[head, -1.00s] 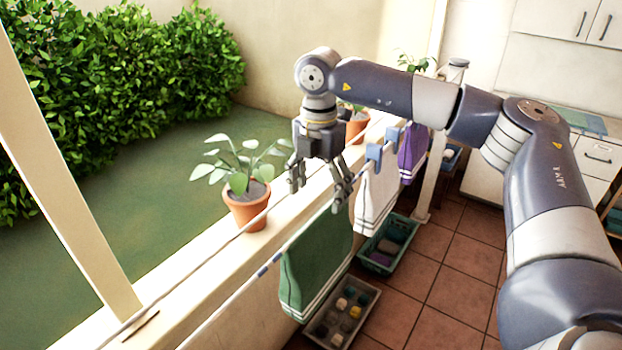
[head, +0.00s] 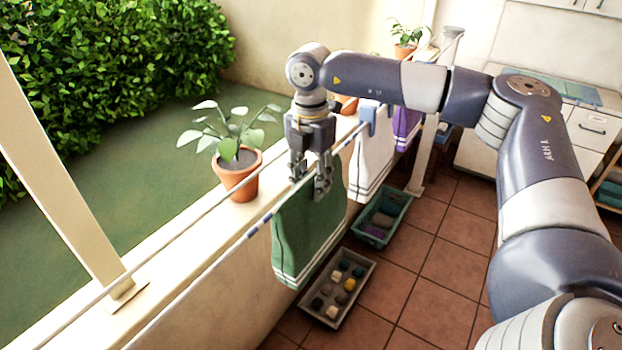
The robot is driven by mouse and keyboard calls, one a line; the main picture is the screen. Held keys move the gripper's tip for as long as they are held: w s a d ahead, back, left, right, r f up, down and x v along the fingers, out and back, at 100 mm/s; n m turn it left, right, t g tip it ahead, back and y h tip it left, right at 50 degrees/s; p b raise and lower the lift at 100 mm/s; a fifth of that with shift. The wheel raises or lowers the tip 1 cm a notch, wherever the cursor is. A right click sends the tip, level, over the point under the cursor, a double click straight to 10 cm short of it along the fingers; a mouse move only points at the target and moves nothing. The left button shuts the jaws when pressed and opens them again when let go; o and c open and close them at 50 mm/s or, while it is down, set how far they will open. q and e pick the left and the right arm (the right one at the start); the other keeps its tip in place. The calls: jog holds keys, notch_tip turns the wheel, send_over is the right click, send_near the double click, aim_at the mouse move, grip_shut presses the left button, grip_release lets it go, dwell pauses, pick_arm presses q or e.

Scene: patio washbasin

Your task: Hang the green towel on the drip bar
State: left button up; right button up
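The green towel (head: 305,240), with pale stripes near its lower edge, hangs at the near bar with blue and white bands (head: 255,226), below and behind my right gripper. My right gripper (head: 310,186) points down at the towel's top edge, with one finger on each side of the bar's line. A gap shows between the fingertips. Whether they press on the towel is unclear, and they hide part of its top edge. A thinner pale bar (head: 190,210) runs beside it, nearer the window ledge. My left gripper is not in view.
A potted plant (head: 237,177) stands on the ledge (head: 165,262) close left of my gripper. A white towel (head: 372,155) and a purple towel (head: 406,125) hang beyond. A grey tray (head: 362,290) and a green crate (head: 361,233) stand on the tiled floor.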

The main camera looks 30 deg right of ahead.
jog(key=c, duration=0.4)
grip_shut()
notch_tip(320, 180, up, 3)
jog(key=shift+r+p, duration=0.15)
jog(key=shift+p, duration=0.85)
notch_tip(320, 180, up, 9)
jog(key=p, duration=0.5)
notch_tip(320, 180, up, 17)
send_over(311, 173)
pick_arm(q)
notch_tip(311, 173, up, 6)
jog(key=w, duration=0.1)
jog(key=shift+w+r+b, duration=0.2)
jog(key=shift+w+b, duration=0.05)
jog(key=shift+b, duration=0.1)
pick_arm(e)
jog(key=shift+d, duration=0.1)
